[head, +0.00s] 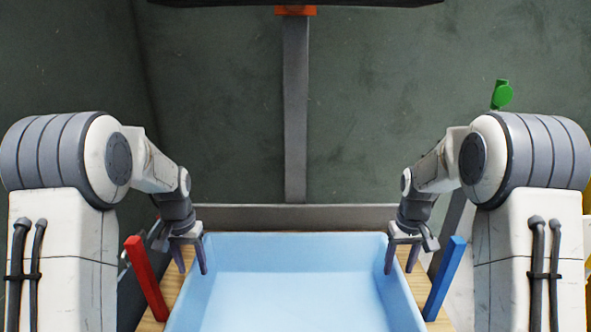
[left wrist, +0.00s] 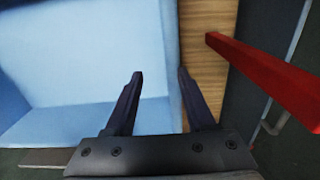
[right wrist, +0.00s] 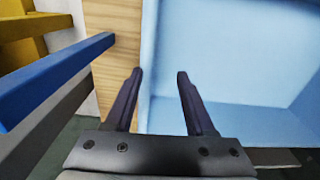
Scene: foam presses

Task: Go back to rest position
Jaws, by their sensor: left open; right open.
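My left gripper (head: 190,258) is open and empty above the left rim of a light blue bin. It also shows in the left wrist view (left wrist: 160,80), with its fingers apart. My right gripper (head: 402,258) is open and empty above the bin's right rim. The right wrist view shows its parted fingers too (right wrist: 160,78). The blue bin (head: 300,245) looks empty in the part that shows.
The bin stands on a wooden surface (left wrist: 205,55). A red bar (head: 147,280) is left of it and a blue bar (head: 444,278) right of it. A green object (head: 502,95) is at the back right.

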